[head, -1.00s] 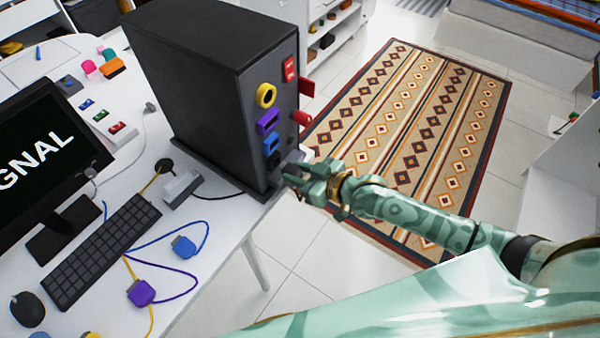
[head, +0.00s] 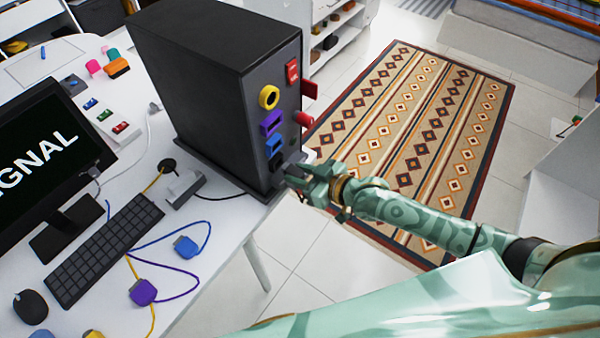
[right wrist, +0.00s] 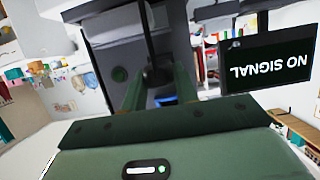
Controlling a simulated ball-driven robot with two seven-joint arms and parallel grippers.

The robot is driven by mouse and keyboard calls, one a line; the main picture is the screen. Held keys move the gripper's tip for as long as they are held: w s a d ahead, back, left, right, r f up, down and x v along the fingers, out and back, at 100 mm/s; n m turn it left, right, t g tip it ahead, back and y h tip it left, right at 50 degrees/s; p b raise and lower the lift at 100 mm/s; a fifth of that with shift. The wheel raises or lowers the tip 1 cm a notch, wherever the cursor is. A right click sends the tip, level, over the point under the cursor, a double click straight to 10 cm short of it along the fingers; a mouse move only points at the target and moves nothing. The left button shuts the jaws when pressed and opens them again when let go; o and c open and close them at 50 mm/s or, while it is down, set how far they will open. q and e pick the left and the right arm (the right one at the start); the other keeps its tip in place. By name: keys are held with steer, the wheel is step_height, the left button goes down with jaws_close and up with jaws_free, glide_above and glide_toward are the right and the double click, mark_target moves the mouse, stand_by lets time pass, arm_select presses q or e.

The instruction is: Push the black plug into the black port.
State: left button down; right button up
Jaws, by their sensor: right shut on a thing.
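The black computer tower (head: 200,100) stands upright on the desk. A column of coloured ports is on its front face, and the black port (head: 275,160) is lowest, below the blue one. My right gripper (head: 290,171) is at this port, in front of the tower's lower front edge. In the right wrist view its two green fingers (right wrist: 158,92) are shut on a dark thing, the black plug (right wrist: 158,76). The plug is mostly hidden in the head view, and I cannot tell how far it is in the port. My left gripper is not in view.
A yellow ring port (head: 268,97), a purple port (head: 271,122) and red parts (head: 303,118) are close above my gripper. Blue (head: 186,246) and purple (head: 143,291) plugs lie on the desk with a keyboard (head: 104,250). Open floor lies right of the desk.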

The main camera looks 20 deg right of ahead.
steer(key=shift+p, duration=0.35)
stand_by(0.5)
steer(key=shift+w+a, duration=0.2)
steer(key=shift+w, duration=0.05)
stand_by(0.3)
steer(key=shift+w+a, duration=0.25)
steer(key=shift+w+a+b, duration=0.35)
steer(key=shift+w, duration=0.15)
steer(key=o, duration=1.2)
steer(key=shift+c, duration=0.2)
steer(key=p+v, duration=0.2)
steer(key=v, duration=1.4)
steer(key=shift+s+d, duration=0.1)
steer(key=shift+s, duration=0.05)
